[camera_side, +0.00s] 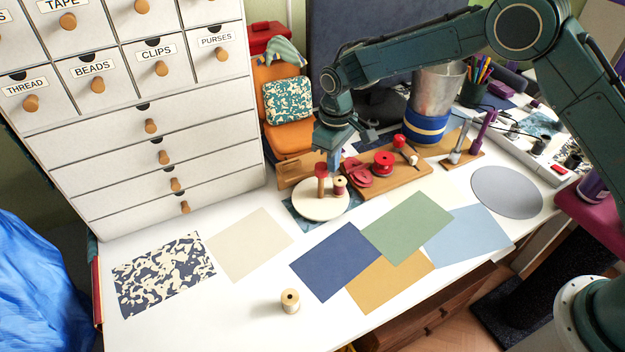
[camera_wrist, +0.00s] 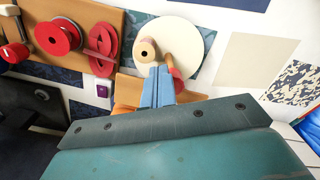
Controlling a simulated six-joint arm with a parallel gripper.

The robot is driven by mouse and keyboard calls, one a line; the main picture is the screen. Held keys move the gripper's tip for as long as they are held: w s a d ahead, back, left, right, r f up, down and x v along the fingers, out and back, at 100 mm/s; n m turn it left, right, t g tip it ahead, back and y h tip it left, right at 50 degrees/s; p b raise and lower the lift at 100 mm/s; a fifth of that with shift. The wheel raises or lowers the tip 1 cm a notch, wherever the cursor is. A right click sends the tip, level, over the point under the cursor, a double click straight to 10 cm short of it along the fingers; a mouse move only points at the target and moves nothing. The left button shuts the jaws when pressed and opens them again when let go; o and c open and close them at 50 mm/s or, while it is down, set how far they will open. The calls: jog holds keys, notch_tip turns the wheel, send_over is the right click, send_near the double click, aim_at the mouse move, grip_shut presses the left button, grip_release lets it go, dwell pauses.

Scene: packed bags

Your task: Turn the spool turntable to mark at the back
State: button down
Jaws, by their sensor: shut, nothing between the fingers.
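The spool turntable (camera_side: 316,211) is a round cream disc on the white table. It also shows in the wrist view (camera_wrist: 194,42), partly covered by my fingers. My gripper (camera_side: 333,168) is shut and empty, pointing down over the disc by the peg and spool. I cannot tell whether it touches either. I cannot make out a mark.
A wooden board with red spools (camera_side: 383,162) stands close right of the disc. A white drawer cabinet (camera_side: 150,127) is at left, and an orange chair-shaped stand (camera_side: 287,100) is behind. Flat fabric sheets (camera_side: 332,262) and a pale spool (camera_side: 290,301) lie in front.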

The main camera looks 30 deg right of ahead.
jog(key=shift+s+d, duration=0.1)
jog(key=shift+d, duration=0.15)
dwell(0.3)
notch_tip(320, 180, up, 6)
dwell(0.7)
jog(key=shift+s, duration=0.1)
jog(key=shift+s+a+r, duration=0.25)
jog(key=shift+a, duration=0.35)
jog(key=shift+s+a+r, duration=0.25)
jog(key=shift+a, duration=0.35)
jog(key=shift+f, duration=0.1)
